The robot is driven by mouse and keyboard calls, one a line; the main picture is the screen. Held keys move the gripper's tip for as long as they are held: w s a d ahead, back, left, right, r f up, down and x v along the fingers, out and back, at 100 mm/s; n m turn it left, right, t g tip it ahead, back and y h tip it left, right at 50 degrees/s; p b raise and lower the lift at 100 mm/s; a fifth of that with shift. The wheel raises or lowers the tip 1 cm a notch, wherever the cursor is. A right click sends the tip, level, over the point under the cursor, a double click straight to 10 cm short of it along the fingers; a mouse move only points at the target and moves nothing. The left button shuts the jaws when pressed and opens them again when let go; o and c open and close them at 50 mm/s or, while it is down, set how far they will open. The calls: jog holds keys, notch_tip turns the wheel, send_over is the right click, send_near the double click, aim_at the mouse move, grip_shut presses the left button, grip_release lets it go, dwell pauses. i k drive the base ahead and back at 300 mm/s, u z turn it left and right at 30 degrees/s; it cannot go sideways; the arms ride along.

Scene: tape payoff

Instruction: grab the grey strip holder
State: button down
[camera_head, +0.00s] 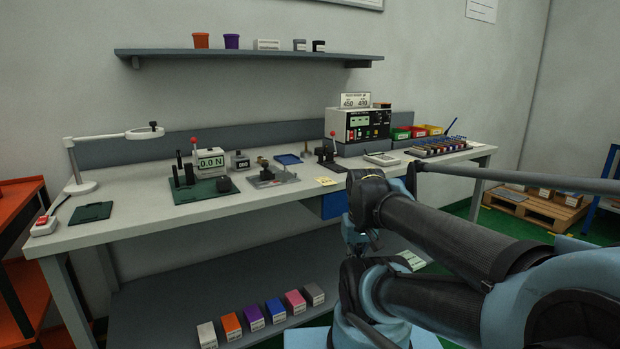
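No single thing is clearly the grey strip holder from this view. A grey metal fixture (272,177) with small parts on it lies on the middle of the workbench. A grey box (313,293) with a pale label stands at the right end of a row on the lower shelf. A small grey container (299,45) stands on the wall shelf. My arm reaches in from the right in front of the bench, and its dark links hide part of the bench front. I cannot make out my gripper's fingers in this view.
The workbench (130,222) also carries a lamp (85,165), a force gauge (211,161), a control unit (360,125) and a rack of small parts (437,147). Orange (231,325) and pink (295,302) boxes stand below. A pallet (535,208) lies at right.

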aim_at(429, 151)
jog(key=z, duration=0.4)
jog(key=i, duration=1)
jog(key=z, duration=0.6)
